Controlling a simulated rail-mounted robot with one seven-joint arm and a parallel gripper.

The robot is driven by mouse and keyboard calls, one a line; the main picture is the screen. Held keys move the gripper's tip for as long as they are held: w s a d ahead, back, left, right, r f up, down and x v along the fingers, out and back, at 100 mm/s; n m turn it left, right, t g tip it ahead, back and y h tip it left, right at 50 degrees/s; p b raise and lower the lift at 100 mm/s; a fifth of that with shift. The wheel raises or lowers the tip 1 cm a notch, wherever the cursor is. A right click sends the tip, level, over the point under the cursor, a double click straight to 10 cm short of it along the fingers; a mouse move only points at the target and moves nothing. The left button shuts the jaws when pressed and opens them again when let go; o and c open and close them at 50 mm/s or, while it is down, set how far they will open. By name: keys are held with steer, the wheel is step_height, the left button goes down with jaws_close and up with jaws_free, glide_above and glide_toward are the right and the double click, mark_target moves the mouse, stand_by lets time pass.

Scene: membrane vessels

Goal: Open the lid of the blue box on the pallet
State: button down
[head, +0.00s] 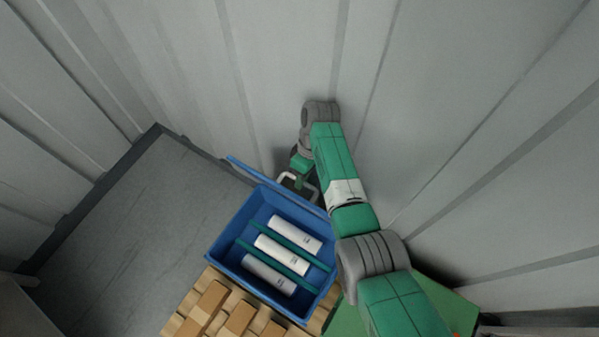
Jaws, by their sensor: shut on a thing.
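The blue box (228,252) sits on the pallet, and its top is open. Three white cylinders lie inside, with green bars between them. The lid (246,169) stands raised along the box's far edge and shows almost edge-on as a thin blue strip. My gripper (299,184) is at the raised lid, on its far side near the middle. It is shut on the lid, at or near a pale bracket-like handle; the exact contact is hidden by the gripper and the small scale.
The wooden pallet (211,303) shows in front of the box. Corrugated grey walls (270,70) stand close behind the box and my arm. The grey floor (150,220) to the left is clear. A green surface (445,300) lies at the lower right.

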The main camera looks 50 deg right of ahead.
steer(key=shift+s+d+f, duration=0.15)
steer(key=shift+d+f, duration=0.2)
steer(key=shift+d, duration=0.05)
steer(key=c, duration=1.7)
jaws_free()
steer(key=shift+o, duration=1.2)
steer(key=shift+s+a, duration=0.1)
steer(key=shift+s, duration=0.1)
steer(key=r+p, duration=0.2)
steer(key=r, duration=0.1)
steer(key=r+p, duration=0.1)
steer(key=shift+s+a+r, duration=0.2)
steer(key=shift+s+r, duration=0.05)
steer(key=shift+s, duration=0.05)
steer(key=s+a+p, duration=0.5)
steer(key=s+a, duration=0.4)
steer(key=s, duration=0.3)
steer(key=shift+r, duration=0.4)
